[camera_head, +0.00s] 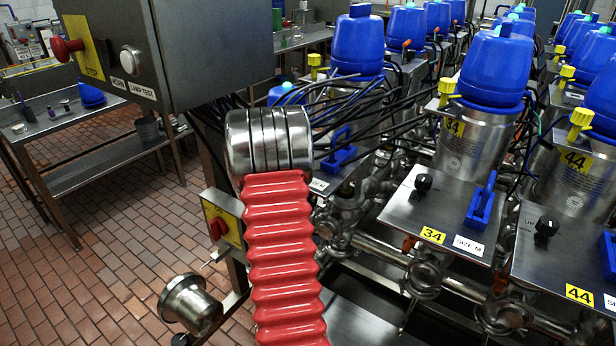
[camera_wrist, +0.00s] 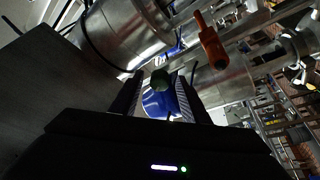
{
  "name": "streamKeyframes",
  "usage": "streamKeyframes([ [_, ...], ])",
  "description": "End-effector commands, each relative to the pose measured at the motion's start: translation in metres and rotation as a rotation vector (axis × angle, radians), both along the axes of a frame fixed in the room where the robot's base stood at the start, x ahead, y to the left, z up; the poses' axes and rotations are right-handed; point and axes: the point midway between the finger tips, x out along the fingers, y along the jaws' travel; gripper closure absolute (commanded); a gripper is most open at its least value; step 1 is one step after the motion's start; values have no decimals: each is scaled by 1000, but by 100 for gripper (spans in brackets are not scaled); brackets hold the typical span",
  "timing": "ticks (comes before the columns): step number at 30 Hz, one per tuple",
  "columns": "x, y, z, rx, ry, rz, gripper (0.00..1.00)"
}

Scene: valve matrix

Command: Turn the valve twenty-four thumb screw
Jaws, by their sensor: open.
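In the head view, a blue-topped valve (camera_head: 359,45) stands left of the units numbered 34 and 44. No number 24 is readable; its lower front is partly hidden. A yellow thumb screw (camera_head: 314,62) sits at its upper left, with cables below. My gripper (camera_wrist: 158,83) shows only in the wrist view, where its two dark fingers are apart. A dark green rounded thing (camera_wrist: 160,78) appears between the fingertips, with a blue part (camera_wrist: 160,104) behind it. I cannot tell whether the fingers touch either, or which valve these belong to.
Unit 34 has a yellow thumb screw (camera_head: 446,90) and a blue lever (camera_head: 481,205). Unit 44 has another thumb screw (camera_head: 579,120). A grey control box (camera_head: 215,50) hangs at upper left. Metal pipework runs below the valves. The wrist view shows a steel cylinder (camera_wrist: 118,32) and an orange handle (camera_wrist: 210,42).

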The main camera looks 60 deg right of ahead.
Motion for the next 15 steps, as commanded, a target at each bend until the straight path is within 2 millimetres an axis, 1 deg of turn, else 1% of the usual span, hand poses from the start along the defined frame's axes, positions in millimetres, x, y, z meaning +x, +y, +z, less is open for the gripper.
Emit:
streamKeyframes([
  [7, 0, 0, 0, 0, 0, 0, 59],
  [15, 1, 0, 0, 0, 0, 1, 78],
])
